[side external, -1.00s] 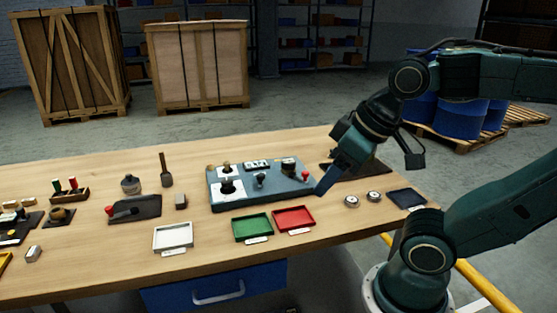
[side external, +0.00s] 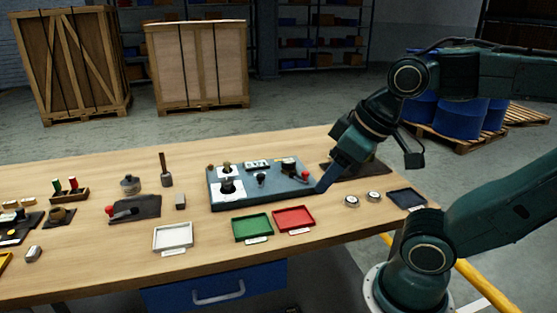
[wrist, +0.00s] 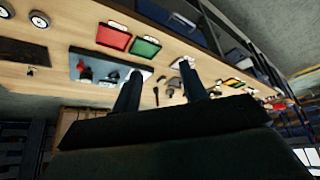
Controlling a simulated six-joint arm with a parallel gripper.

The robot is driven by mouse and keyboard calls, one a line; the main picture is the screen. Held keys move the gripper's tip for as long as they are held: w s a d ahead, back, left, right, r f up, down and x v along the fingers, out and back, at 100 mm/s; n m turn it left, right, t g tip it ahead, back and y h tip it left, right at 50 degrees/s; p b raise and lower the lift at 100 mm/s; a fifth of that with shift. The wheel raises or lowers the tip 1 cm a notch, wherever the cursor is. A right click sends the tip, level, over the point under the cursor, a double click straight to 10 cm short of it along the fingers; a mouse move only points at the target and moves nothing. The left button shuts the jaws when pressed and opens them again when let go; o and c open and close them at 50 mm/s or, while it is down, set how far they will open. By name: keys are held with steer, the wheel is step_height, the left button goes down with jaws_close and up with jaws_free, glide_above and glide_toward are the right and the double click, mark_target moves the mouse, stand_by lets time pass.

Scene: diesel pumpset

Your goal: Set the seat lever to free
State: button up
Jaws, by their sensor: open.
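A blue-grey panel (side external: 220,200) lies on the bench with several knobs and small levers on it. It also shows in the wrist view (wrist: 88,62). A red-tipped part (side external: 305,174) is at its right end. A separate dark plate (side external: 148,206) to the left carries a lever with a red knob (side external: 109,210). I cannot tell from the pictures which of these is the seat lever, and no free mark is readable. My gripper (side external: 321,189) is low beside the panel's right end. In the wrist view my gripper (wrist: 160,78) is open and empty, its two fingers apart.
White (side external: 172,238), green (side external: 251,227) and red (side external: 294,218) trays lie along the front. Two round metal parts (side external: 352,201) and a dark blue tray (side external: 406,198) lie right of my gripper. An upright wooden-handled tool (side external: 166,170) stands behind. Bare bench lies between these.

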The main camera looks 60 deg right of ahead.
steer(key=m+g, duration=0.6)
steer(key=m, duration=0.3)
glide_above(306, 172)
step_height(306, 172, down, 6)
steer(key=shift+r, duration=0.15)
step_height(306, 172, down, 14)
steer(key=shift+r, duration=0.1)
